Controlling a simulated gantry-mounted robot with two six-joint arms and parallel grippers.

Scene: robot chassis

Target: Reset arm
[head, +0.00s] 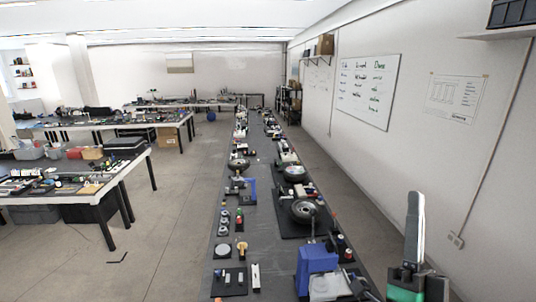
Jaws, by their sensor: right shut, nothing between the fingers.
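My right gripper (416,200) stands at the lower right of the head view, in front of the white wall. Its fingers point up and are together, with nothing between them. Dark and green parts show below the pale fingers, cut off by the bottom edge. It is to the right of the long dark bench (222,262) and appears apart from everything on it. My left gripper is not in view.
A blue block-like object (316,259) sits on the bench's near right side. A wheel-like part (303,211) lies behind it, among several small parts. More tables (110,198) stand at the left. Bare floor (175,235) lies between. A whiteboard (368,91) hangs on the right wall.

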